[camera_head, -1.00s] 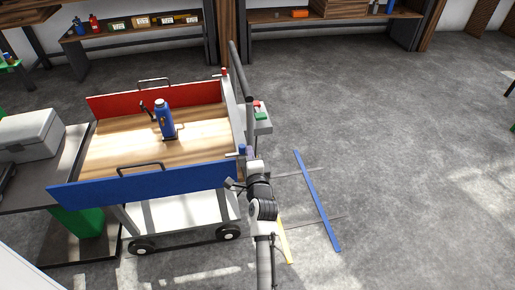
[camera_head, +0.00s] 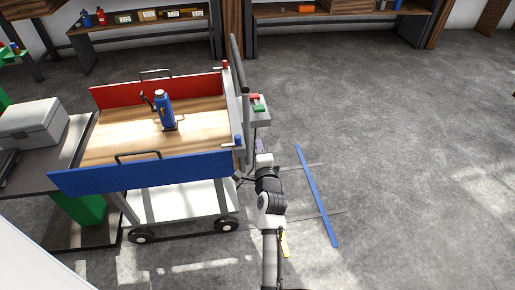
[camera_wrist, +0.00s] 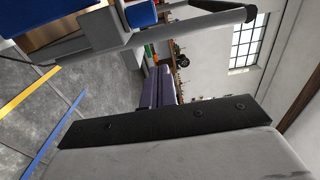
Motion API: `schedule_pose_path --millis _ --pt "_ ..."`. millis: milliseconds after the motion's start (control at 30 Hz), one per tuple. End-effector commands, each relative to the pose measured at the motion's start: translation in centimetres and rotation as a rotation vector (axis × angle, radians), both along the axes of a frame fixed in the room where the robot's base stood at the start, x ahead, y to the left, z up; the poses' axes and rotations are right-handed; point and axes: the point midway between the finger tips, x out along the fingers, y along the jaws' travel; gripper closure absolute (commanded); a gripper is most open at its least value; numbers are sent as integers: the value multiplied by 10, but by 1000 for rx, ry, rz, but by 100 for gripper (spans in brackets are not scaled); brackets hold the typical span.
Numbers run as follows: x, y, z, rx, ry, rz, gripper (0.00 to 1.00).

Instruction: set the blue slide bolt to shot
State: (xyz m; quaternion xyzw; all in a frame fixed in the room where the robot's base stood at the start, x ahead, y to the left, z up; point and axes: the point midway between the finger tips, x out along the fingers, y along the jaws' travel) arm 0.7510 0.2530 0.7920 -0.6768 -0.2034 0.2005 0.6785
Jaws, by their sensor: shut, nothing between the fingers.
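The blue slide bolt (camera_head: 238,141) sits at the near right corner of the cart, by the end of the blue side panel (camera_head: 145,173). Its blue knob stands up, and I cannot tell whether the bolt is shot. In the wrist view its blue knob (camera_wrist: 140,14) shows at the top, beside a grey bar. My gripper (camera_head: 260,146) is just right of the bolt, apart from it, and partly hidden by my wrist. In the wrist view its purple-grey fingers (camera_wrist: 160,88) are together and empty.
A red-knobbed bolt (camera_head: 225,65) is at the cart's far right corner. A blue bottle-like object (camera_head: 164,110) stands on the wooden deck. A box with red and green buttons (camera_head: 259,104) is beside the cart handle. The floor to the right is open, with a blue stripe (camera_head: 315,195).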

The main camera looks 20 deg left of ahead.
Motion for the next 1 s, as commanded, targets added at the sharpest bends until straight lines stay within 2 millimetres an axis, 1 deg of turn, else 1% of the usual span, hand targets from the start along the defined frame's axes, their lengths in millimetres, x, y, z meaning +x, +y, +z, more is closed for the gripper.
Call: schedule_pose_path --millis 33,200,400,600,1000 --pt "-12 -8 -6 -3 4 -1 100" --pt "-42 -28 -6 -2 5 -2 100" --pt "-66 -44 -4 -1 3 -2 100" --pt "-76 -50 -2 -1 3 -1 100" --pt "-77 -50 -2 -1 2 -1 100"
